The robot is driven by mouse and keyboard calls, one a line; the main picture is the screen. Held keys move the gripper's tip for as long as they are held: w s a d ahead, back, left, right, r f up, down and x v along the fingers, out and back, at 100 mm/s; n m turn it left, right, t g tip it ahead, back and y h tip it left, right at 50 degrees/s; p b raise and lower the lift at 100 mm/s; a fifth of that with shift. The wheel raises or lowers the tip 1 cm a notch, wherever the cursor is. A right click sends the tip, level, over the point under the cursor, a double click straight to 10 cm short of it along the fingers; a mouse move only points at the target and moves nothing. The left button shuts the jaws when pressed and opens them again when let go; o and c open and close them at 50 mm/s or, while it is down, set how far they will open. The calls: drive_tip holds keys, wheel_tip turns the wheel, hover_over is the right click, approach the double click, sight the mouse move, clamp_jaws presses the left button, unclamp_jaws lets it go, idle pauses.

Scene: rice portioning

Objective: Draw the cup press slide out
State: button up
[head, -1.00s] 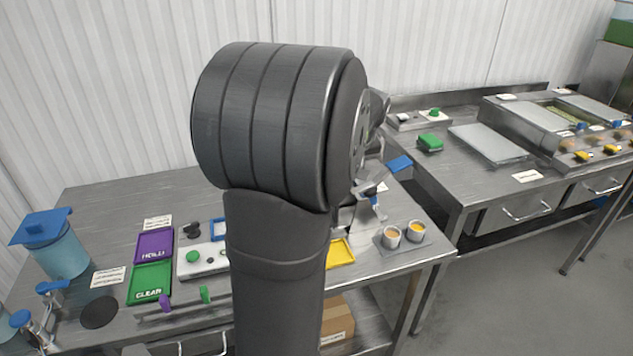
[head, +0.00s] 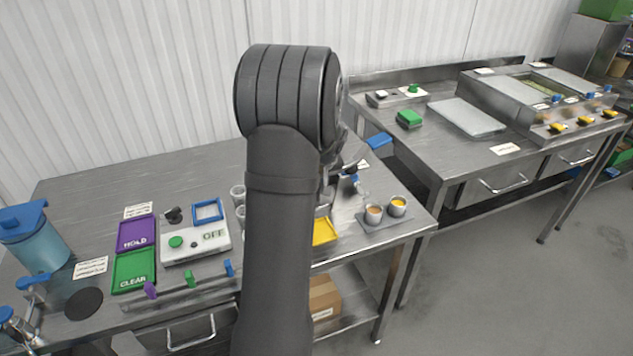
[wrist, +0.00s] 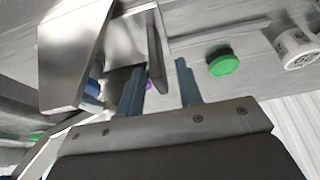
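I cannot pick out the cup press slide with certainty. In the wrist view a metal housing (wrist: 75,50) stands at the upper left, with an upright metal plate (wrist: 156,50) beside it. My gripper (wrist: 160,78) has its two blue-grey fingers apart, with nothing clearly held between them. The left finger is close to the housing and plate; whether it touches them I cannot tell. A small purple piece shows behind the left finger. In the head view my own arm hides most of the gripper and that part of the bench.
A green button (wrist: 223,64) and a white labelled cylinder (wrist: 297,48) lie right of the fingers. In the head view an OFF control box (head: 195,244), purple HOLD tray (head: 136,235), green CLEAR tray (head: 133,270), yellow tray (head: 324,232) and two filled cups (head: 373,214) surround my arm.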

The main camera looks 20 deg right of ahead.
drive_tip(key=shift+w+f, duration=0.1)
drive_tip(key=shift+f, duration=0.15)
clamp_jaws()
drive_tip(key=a, duration=1.4)
drive_tip(key=shift+a, duration=0.25)
drive_tip(key=shift+c, duration=0.3)
unclamp_jaws()
drive_tip(key=shift+a, duration=0.15)
drive_tip(key=shift+o, duration=0.3)
drive_tip(key=shift+r, duration=0.1)
